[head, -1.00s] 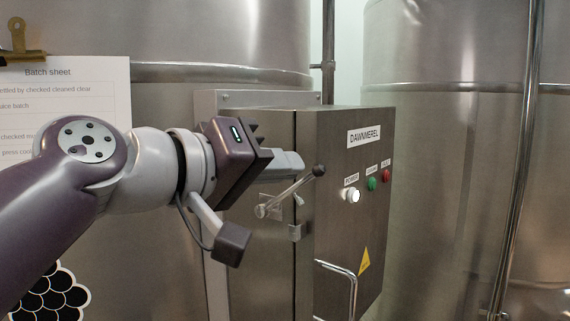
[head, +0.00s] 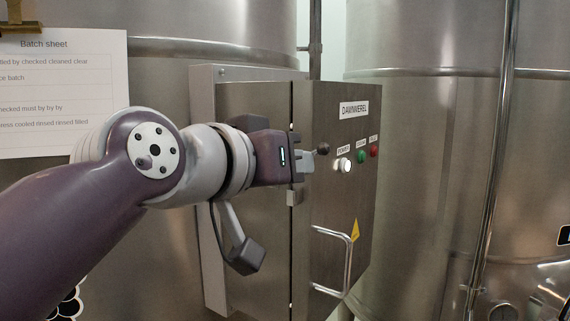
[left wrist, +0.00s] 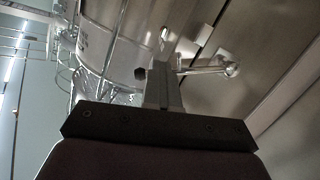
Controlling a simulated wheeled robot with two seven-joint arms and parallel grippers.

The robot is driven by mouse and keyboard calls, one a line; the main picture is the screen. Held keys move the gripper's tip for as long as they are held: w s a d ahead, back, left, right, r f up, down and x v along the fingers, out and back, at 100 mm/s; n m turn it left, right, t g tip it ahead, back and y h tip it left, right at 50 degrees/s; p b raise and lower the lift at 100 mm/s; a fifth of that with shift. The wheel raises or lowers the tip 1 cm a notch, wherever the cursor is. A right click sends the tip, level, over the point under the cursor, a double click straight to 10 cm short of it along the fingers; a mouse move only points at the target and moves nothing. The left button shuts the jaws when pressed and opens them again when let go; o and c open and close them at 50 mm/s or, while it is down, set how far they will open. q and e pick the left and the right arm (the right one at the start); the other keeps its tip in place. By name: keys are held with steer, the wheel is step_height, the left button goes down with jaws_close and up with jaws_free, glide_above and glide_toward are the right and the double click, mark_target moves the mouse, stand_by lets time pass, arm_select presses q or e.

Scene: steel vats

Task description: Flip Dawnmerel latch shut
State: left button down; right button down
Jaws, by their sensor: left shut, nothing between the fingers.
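The Dawnmerel cabinet (head: 338,203) bears a DAWNMEREL label (head: 354,109) at its upper right. Its latch is a metal lever with a dark ball knob (head: 323,149), just left of the white power button. My left gripper (head: 305,165) is shut and empty at the latch, and hides most of the lever in the head view. In the left wrist view, the lever (left wrist: 203,70) runs left from its pivot and passes behind the shut fingers (left wrist: 161,75); the knob (left wrist: 140,73) shows on their other side. I cannot tell whether they touch. My right gripper is not in view.
A bar handle (head: 347,262) sticks out below. Steel vats stand behind and to the right, with a vertical pipe (head: 492,170). A batch sheet (head: 60,95) hangs at left.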

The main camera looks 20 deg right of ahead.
arm_select(q)
steer(key=shift+s+d+f+m+t+b, duration=0.15)
steer(key=shift+f+m+b, duration=0.1)
steer(key=shift+f+m, duration=0.1)
steer(key=shift+s+d+f+m+t+b, duration=0.1)
steer(key=shift+f+m+t+b, duration=0.1)
steer(key=shift+f+m, duration=0.15)
stand_by(0.9)
